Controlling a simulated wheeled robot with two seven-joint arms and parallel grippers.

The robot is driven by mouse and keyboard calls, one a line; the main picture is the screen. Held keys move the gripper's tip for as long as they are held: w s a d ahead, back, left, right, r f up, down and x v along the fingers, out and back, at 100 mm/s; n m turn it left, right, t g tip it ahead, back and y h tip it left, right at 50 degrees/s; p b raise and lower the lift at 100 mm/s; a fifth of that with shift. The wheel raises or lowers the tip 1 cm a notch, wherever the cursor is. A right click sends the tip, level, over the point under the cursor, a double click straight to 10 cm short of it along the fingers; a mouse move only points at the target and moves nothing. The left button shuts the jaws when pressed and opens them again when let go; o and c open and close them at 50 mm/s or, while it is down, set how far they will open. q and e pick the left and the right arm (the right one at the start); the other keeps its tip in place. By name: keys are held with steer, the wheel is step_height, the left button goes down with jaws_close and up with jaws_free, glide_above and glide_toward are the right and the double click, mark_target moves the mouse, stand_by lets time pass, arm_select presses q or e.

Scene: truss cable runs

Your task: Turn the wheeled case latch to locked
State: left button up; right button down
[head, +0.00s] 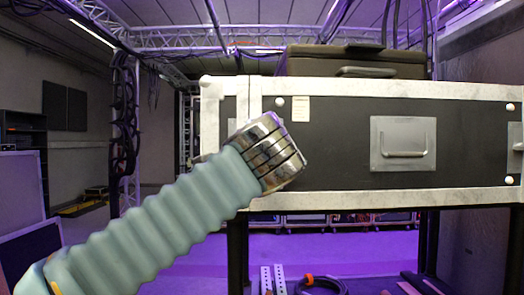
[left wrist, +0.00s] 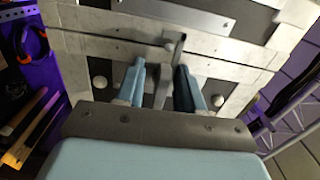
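The wheeled case (head: 340,135) is black with pale metal edging and stands raised in the head view. It fills the upper part of the left wrist view (left wrist: 85,45). A grey metal latch lever (left wrist: 176,52) sticks out from the case's edging there. My left gripper (left wrist: 163,80) is open, with one light blue finger on each side of the lever. Gaps show between the lever and the fingers; I cannot tell whether either touches. In the head view my left arm's wrist hides the gripper and latch at the case's left end. My right gripper is not in view.
A recessed handle plate (head: 403,144) is on the case's side, and a smaller dark case (head: 350,62) lies on top. Cable (head: 322,285) lies on the floor below. Truss (head: 180,40) runs overhead. Purple floor (head: 185,255) is open to the left.

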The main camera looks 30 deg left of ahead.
arm_select(q)
steer(key=v, duration=1.3)
steer(key=shift+s, duration=0.4)
steer(key=shift+d, duration=0.15)
